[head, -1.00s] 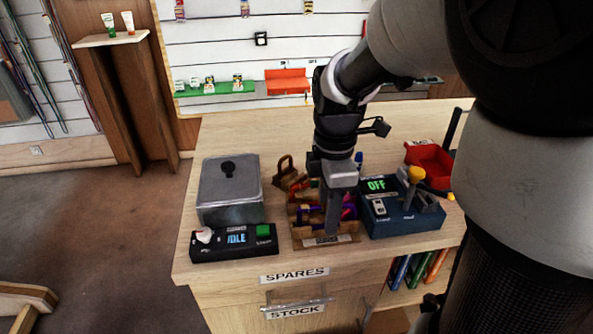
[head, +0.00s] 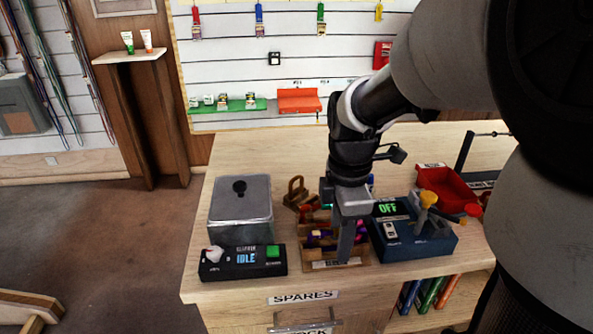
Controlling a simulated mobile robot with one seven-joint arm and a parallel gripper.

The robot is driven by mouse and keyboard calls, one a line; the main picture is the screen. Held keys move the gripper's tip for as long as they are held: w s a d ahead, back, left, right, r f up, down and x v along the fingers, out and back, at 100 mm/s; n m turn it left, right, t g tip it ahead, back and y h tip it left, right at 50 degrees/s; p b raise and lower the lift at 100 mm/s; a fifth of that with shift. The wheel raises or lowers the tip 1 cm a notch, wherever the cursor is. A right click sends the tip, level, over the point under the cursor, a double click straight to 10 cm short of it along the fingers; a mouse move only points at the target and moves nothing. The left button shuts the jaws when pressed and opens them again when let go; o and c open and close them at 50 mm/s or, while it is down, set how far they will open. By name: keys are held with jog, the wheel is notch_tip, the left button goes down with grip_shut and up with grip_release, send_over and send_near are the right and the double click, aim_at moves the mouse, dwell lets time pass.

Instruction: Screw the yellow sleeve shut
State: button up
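My gripper (head: 346,248) points down over the wooden tray (head: 335,265) on the counter, its fingers in front of the tray's contents. I cannot tell whether the fingers are apart or closed, or whether they touch anything. The tray holds several small red, purple and orange pieces, partly hidden by the gripper. No yellow sleeve can be made out in the tray. A small yellow item (head: 379,12) hangs high on the slatted wall, too small to tell what it is.
A grey metal box (head: 240,212) and a black panel reading IDLE (head: 243,262) stand left of the tray. A brown padlock-like object (head: 296,192) is behind it. A red bin (head: 448,188) is at the right. The counter's back (head: 270,147) is clear.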

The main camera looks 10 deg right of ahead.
jog(key=shift+r+p, duration=0.9)
jog(key=shift+r, duration=0.35)
jog(key=shift+w, duration=1.2)
jog(key=shift+d+f+b, duration=0.1)
jog(key=shift+f+b, duration=0.7)
jog(key=shift+f, duration=0.65)
jog(key=shift+s, duration=1.2)
jog(key=shift+r, duration=0.2)
